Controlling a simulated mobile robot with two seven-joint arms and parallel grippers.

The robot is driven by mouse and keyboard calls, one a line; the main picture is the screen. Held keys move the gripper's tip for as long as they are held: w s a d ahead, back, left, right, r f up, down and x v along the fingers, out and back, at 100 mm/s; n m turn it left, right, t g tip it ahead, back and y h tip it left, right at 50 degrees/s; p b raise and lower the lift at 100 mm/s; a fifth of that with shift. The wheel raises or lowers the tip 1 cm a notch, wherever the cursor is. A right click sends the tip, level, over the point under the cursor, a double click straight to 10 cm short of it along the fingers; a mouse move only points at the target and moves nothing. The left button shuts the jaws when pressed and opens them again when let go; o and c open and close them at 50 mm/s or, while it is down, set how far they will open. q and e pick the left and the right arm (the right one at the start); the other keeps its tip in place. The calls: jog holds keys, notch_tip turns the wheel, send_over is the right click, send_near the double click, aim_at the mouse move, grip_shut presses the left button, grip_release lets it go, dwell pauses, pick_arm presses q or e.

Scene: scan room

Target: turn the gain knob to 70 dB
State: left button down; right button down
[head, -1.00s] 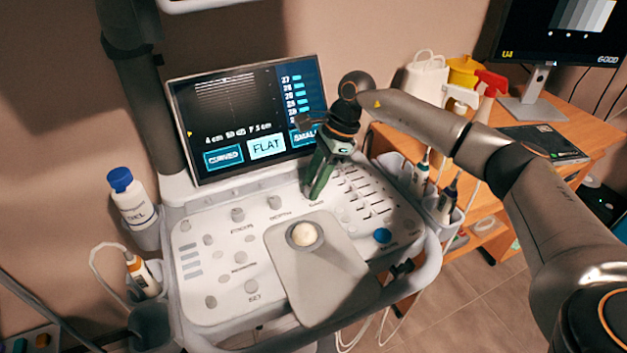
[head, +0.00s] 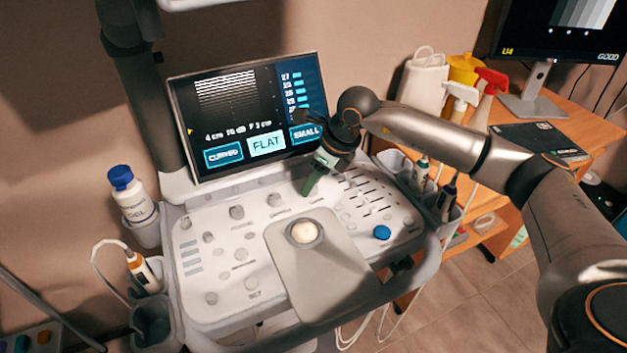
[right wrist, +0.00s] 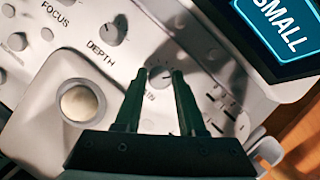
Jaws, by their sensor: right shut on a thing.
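The gain knob (right wrist: 160,77) is a small grey-white knob on the ultrasound console, with a dark pointer mark. In the right wrist view it sits between the two dark green fingers of my right gripper (right wrist: 156,74), which is shut on it. In the head view my right gripper (head: 309,189) reaches down to the console top just below the screen and hides the knob. The screen (head: 250,118) carries a small readout line that looks like 4 cm, 70 dB, F 3 cm. My left gripper is not in view.
The depth knob (right wrist: 113,33) is beside the gain knob. Sliders (head: 366,192) lie to the right, a trackball (head: 304,232) in front. A gel bottle (head: 132,194) stands at the left, probes (head: 445,200) in holders at the right. A wooden desk (head: 555,110) is behind.

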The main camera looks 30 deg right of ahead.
jog(key=shift+m, duration=0.6)
jog(key=shift+t, duration=0.3)
jog(key=c, duration=0.5)
grip_release()
jog(key=v, duration=1.2)
jog(key=shift+r, duration=0.35)
jog(key=shift+a, duration=0.1)
